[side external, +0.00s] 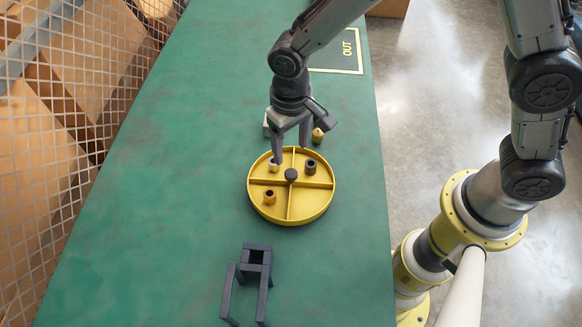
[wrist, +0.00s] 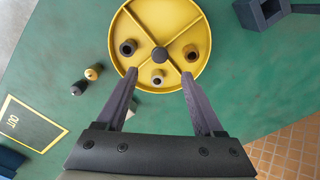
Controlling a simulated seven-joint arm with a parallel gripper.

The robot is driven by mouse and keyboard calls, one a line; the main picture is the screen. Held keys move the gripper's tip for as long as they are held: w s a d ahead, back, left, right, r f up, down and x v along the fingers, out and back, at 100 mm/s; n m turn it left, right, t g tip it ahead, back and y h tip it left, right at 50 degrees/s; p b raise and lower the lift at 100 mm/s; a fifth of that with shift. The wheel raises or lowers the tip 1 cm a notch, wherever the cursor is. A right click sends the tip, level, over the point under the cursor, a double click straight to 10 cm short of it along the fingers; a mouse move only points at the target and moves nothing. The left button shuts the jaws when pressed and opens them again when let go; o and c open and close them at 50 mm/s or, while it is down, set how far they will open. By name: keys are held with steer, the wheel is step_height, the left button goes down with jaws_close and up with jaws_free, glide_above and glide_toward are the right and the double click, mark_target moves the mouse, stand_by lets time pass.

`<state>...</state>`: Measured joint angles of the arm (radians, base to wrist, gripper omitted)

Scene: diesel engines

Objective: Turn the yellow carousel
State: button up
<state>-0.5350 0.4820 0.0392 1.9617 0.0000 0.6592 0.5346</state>
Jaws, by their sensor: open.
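The yellow carousel (side external: 290,213) is a round, shallow tray on the green table, divided by spokes around a dark hub (side external: 291,175). It also shows in the wrist view (wrist: 160,18). A dark hollow cylinder (wrist: 127,47), a brass one (wrist: 191,51) and a pale one (wrist: 157,77) sit in separate compartments. My gripper (wrist: 158,76) is open, its fingertips spread on either side of the pale cylinder. In the side view my gripper (side external: 289,155) is over the carousel's far part. Contact with the carousel cannot be told.
A dark stand (side external: 255,265) is on the table in front of the carousel. Small brass (wrist: 93,72) and dark (wrist: 75,88) pieces stand just outside the rim. An OUT area (side external: 340,50) is marked at the back right. The table left of the carousel is clear.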

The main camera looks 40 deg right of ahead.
mark_target(291, 173)
step_height(291, 173, down, 9)
steer(key=shift+r, duration=0.1)
stand_by(0.4)
jaws_close()
stand_by(1.3)
